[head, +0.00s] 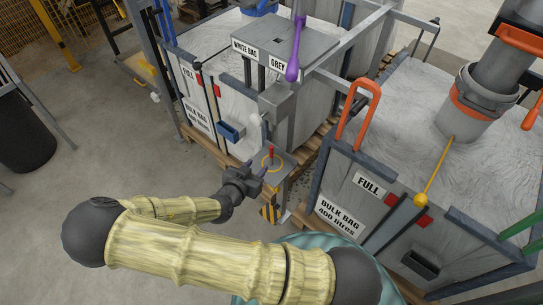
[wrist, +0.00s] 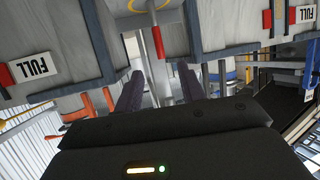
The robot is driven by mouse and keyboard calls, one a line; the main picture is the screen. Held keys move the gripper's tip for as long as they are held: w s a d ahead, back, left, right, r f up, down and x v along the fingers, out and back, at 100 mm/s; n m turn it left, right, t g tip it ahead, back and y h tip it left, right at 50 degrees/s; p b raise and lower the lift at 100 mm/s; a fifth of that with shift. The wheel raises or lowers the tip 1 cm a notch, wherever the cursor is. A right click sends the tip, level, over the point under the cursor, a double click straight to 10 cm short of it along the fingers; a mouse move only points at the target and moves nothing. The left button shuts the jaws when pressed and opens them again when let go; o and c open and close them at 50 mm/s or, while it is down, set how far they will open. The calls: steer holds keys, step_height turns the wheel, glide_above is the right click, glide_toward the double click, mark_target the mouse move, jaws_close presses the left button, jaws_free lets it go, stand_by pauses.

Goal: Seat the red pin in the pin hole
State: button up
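The red pin (head: 271,152) stands upright on a small grey plate (head: 285,172) on a post, inside a yellow ring. In the wrist view, which is upside down, the red pin (wrist: 157,42) shows a red end and a grey shaft, beyond the fingertips and between them in the picture. My gripper (head: 264,173) is just in front of the plate. I cannot make out the pin hole itself or how deep the pin sits.
Bulk bag bins stand behind left (head: 205,110) and at right (head: 345,190), close to the post. A purple lever (head: 294,62) hangs above, and an orange handle (head: 360,105) rises at right. A black drum (head: 22,130) is far left. Floor at left is clear.

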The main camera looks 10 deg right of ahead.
mark_target(270, 152)
steer(key=x, duration=0.9)
steer(key=shift+f, duration=0.1)
steer(key=shift+w+d, duration=0.15)
steer(key=x, duration=0.5)
jaws_close()
